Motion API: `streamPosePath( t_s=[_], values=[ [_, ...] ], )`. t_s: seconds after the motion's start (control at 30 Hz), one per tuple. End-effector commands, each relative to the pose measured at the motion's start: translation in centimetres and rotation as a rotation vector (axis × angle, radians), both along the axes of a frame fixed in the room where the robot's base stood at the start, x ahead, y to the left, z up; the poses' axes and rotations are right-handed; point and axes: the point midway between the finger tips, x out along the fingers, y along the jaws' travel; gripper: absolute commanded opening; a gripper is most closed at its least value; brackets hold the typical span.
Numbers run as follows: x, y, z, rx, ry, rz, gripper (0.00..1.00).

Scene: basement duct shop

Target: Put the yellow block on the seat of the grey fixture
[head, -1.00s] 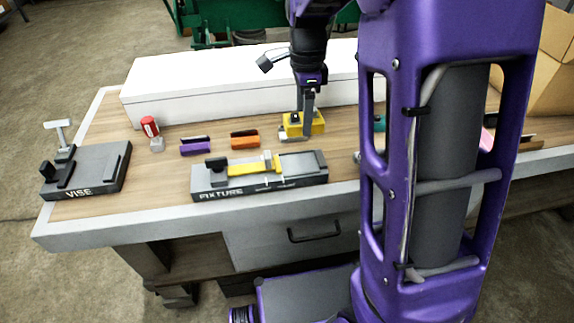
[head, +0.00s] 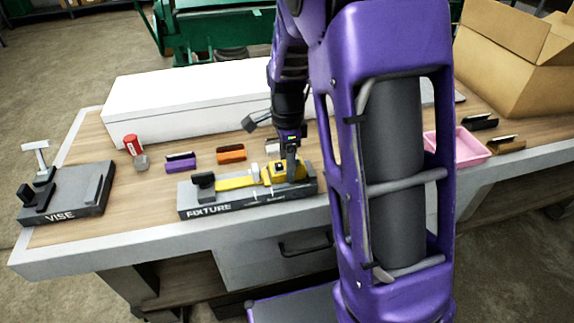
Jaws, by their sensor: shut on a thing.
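The grey fixture (head: 235,207), labelled FIXTURE, lies along the front of the workbench with a yellow strip (head: 236,183) and a dark clamp at its left end. My gripper (head: 285,174) points down at the fixture's right half. It is shut on the yellow block (head: 292,170), which shows at the fixture's right part, beside the pale upright piece. Whether the block touches the seat or hovers just above it, I cannot tell. My fingers hide part of the block and of the fixture's right end.
A grey vise (head: 68,200) stands at the left. A red-capped item (head: 132,145), a purple holder (head: 181,163) and an orange holder (head: 231,153) stand behind the fixture. A long white box (head: 190,100) lines the back. A pink tray (head: 462,147) and cardboard box (head: 515,65) are right.

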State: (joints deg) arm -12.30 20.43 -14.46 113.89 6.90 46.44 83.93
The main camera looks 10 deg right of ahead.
Motion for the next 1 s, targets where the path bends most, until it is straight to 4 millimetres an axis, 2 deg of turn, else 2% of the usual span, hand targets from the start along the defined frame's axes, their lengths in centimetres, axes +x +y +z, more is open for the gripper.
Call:
streamPosePath(
  t_s=[0.37, 0.4, 0.53, 0.83, 1.0],
  values=[
    [0.0, 0.0, -0.4, 0.000, -0.001, 0.000, 0.00],
    [0.0, 0.0, -0.3, 0.000, 0.000, 0.000, 0.67],
    [0.0, 0.0, -0.3, 0.000, 0.000, 0.000, 0.91],
    [0.0, 0.0, -0.2, 0.000, 0.000, 0.000, 0.92],
    [0.1, 0.1, 1.5, 0.001, -0.002, 0.000, 0.92]
  ],
)
